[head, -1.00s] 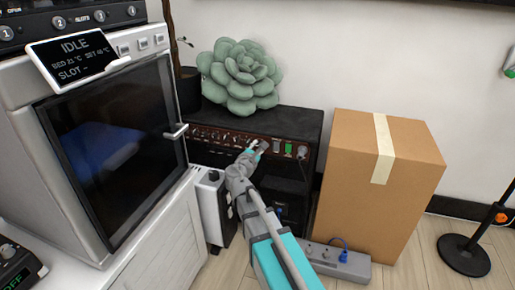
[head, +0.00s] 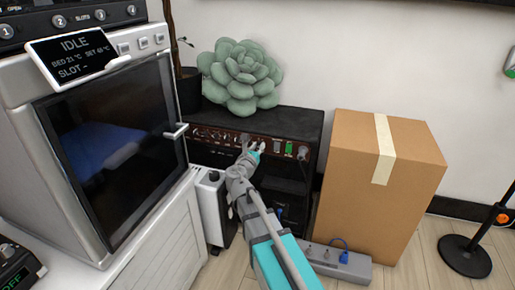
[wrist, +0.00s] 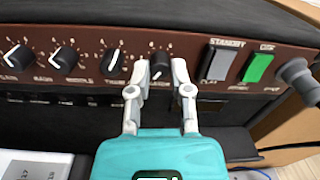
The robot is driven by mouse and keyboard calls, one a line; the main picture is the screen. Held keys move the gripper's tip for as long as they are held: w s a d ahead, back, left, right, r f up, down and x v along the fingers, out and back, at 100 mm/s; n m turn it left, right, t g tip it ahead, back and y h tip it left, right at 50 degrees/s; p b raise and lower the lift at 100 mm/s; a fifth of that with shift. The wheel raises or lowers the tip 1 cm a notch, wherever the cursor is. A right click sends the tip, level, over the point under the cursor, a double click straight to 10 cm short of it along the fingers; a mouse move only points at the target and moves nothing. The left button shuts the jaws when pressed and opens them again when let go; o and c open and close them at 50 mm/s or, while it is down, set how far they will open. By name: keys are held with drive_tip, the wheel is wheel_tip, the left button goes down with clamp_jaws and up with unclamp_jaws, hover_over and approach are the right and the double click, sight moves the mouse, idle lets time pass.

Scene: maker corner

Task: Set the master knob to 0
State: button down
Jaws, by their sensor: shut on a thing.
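The amplifier panel (wrist: 215,42) is a dark red-brown strip with a row of black knobs with white pointers and numbered scales. The rightmost knob (wrist: 160,64), next to the standby switch, is the master knob; its label is partly hidden. My gripper (wrist: 160,76) has one finger on each side of this knob and is shut on it. The knob's white pointer mark shows low on its face, pointing down and slightly left; the exact number is hard to read. In the head view my gripper (head: 253,148) is at the front of the amplifier (head: 290,125).
A grey standby switch (wrist: 216,63) and a green switch (wrist: 257,67) sit right of the knob, then a grey plug (wrist: 297,75). Other knobs (wrist: 65,58) are to the left. A succulent (head: 240,75) stands on the amplifier; a cardboard box (head: 350,170) is to the right.

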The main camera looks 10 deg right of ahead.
drive_tip(key=shift+w+a, duration=0.1)
idle(0.3)
drive_tip(key=c, duration=0.5)
unclamp_jaws()
drive_tip(key=shift+c, duration=0.2)
drive_tip(key=shift+s, duration=0.2)
drive_tip(key=v, duration=0.7)
drive_tip(key=shift+s+a, duration=0.1)
